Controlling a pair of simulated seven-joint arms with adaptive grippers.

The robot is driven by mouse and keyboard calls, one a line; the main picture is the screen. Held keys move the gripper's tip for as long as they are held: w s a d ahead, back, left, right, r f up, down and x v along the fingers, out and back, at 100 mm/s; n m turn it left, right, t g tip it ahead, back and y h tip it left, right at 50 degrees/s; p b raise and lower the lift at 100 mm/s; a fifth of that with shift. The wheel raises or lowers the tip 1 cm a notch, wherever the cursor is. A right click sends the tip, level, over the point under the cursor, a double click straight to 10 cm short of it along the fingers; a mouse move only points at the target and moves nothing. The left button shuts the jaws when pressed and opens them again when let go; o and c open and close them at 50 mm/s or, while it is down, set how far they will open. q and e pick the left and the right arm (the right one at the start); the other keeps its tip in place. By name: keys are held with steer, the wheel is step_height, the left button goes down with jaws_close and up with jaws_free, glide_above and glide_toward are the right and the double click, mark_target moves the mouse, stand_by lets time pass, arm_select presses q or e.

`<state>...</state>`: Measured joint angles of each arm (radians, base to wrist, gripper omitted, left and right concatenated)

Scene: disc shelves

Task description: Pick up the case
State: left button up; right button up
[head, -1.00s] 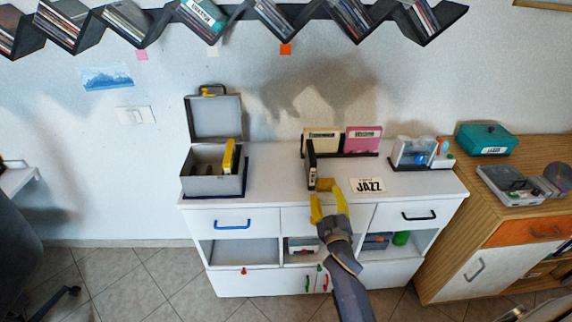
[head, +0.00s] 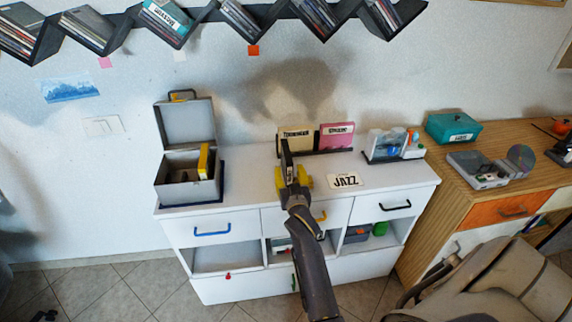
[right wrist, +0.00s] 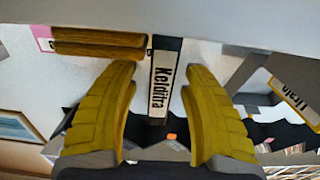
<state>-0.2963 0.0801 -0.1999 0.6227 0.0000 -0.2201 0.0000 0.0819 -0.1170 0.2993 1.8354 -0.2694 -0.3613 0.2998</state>
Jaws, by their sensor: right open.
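A thin dark case (head: 286,160) stands upright on the white cabinet top (head: 243,183), left of the JAZZ card. In the right wrist view its spine (right wrist: 164,78) carries a white label that seems to read "Kelditra". My right gripper (head: 292,178) is at the case in the head view, with yellow fingers showing on both sides of it. In the right wrist view the fingers of this gripper (right wrist: 155,105) are apart, one on each side of the case, with gaps between. Part of the case is hidden behind my gripper. My left gripper is not in view.
A cream case (head: 296,141) and a pink case (head: 337,136) stand just behind. An open grey box (head: 185,192) is at left, holding a yellow case (head: 204,161). The JAZZ card (head: 345,181) lies at right. A dark zigzag shelf (head: 205,12) hangs above.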

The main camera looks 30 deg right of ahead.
steer(key=shift+x, duration=1.3)
jaws_close()
